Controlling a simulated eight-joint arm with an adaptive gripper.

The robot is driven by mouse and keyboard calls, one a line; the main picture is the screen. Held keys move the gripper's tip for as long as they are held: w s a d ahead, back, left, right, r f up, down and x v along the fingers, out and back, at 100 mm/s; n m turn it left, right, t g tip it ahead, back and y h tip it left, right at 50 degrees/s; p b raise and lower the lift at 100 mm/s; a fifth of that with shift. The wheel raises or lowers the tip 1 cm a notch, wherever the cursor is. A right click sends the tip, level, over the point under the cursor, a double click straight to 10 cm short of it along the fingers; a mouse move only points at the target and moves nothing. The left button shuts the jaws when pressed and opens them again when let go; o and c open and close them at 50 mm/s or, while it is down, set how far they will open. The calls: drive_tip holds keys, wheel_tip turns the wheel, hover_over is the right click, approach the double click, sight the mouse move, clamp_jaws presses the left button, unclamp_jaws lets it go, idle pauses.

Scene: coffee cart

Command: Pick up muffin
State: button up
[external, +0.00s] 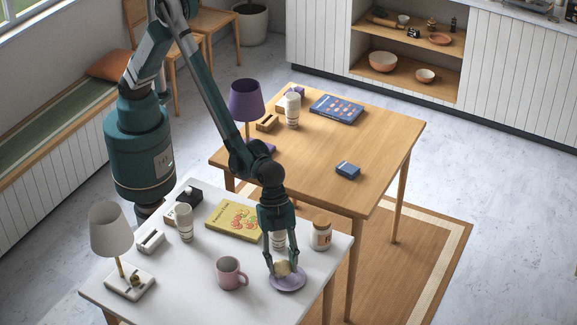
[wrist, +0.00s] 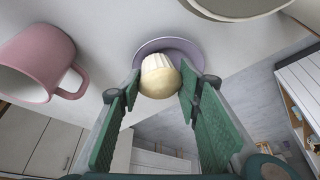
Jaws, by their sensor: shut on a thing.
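The muffin (external: 282,269) is a small pale-yellow cake in a light fluted wrapper. In the wrist view the muffin (wrist: 158,76) sits between my two green fingers. My gripper (external: 282,269) points down at the front of the white table and is shut on the muffin; it also shows in the wrist view (wrist: 158,88). A lilac saucer (external: 287,284) lies directly below or behind the muffin, and it shows in the wrist view (wrist: 181,44). I cannot tell whether the muffin touches the saucer.
A pink mug (external: 230,273) stands left of the saucer. A yellow book (external: 234,219) lies behind. The white table's right edge is close.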

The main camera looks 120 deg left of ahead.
sight(285, 264)
wheel_tip(285, 264, up, 9)
drive_tip(key=shift+r+p, duration=0.1)
drive_tip(key=shift+p, duration=0.65)
idle(0.3)
drive_tip(key=shift+f+n+t+y+b, duration=0.3)
drive_tip(key=shift+f+n+t+b, duration=0.2)
drive_tip(key=shift+f+b, duration=0.1)
drive_tip(key=shift+w+n+t+y+b, duration=0.25)
drive_tip(key=shift+n+t+y+b, duration=0.05)
drive_tip(key=shift+n+t+b, duration=0.2)
drive_tip(key=shift+w+n+t+y+b, duration=0.15)
drive_tip(key=shift+n+t+y+b, duration=0.25)
drive_tip(key=shift+n, duration=0.2)
drive_tip(key=shift+w+d+r+n+t+y+b, duration=0.15)
drive_tip(key=shift+w+r+n+t+y+b, duration=0.15)
drive_tip(key=shift+n+t+y+b, duration=0.2)
drive_tip(key=shift+r, duration=0.1)
drive_tip(key=shift+f+b, duration=0.7)
drive_tip(key=shift+f, duration=2.5)
